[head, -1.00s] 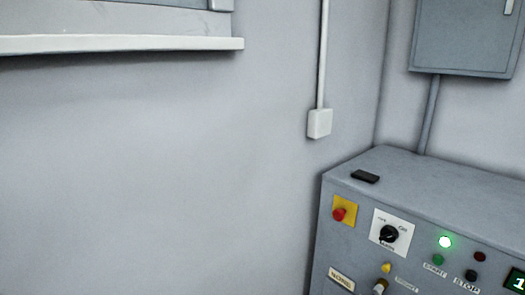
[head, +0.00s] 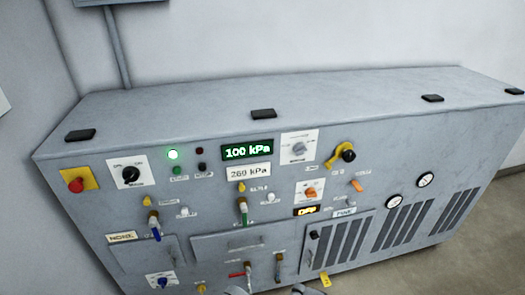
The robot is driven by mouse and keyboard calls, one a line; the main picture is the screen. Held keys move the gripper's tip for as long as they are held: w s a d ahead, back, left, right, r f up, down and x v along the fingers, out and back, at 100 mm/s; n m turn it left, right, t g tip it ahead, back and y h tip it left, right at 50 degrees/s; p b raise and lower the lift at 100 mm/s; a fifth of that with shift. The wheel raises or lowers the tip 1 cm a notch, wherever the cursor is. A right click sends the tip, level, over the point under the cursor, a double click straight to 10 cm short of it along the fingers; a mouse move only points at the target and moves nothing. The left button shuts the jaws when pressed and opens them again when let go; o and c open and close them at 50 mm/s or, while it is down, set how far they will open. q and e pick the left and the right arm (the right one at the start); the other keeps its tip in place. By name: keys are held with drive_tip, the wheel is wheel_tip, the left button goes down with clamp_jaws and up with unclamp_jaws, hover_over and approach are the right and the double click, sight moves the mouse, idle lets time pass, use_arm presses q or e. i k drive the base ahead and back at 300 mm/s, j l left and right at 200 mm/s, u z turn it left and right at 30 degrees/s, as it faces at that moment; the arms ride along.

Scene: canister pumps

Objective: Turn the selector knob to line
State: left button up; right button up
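Several rotary knobs sit on the grey cabinet's front. A black knob (head: 131,174) is on a white plate at the upper left. A grey knob (head: 299,148) is on a white plate right of the green display. An orange knob (head: 310,192) is below it, and a blue knob (head: 163,282) is at the lower left. The plate lettering is too small to read surely, so I cannot tell which knob has a line setting. Neither gripper can be made out; small pale shapes at the bottom edge may be parts of me.
The cabinet (head: 380,90) stands against the wall. A red button (head: 76,185) on yellow, a lit green lamp (head: 172,155) and a display (head: 247,149) reading 100 kPa are on its front. Valve handles stick out, including a yellow one (head: 338,154). Floor shows at right.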

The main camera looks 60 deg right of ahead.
sight(300, 149)
drive_tip(key=z, duration=1.8)
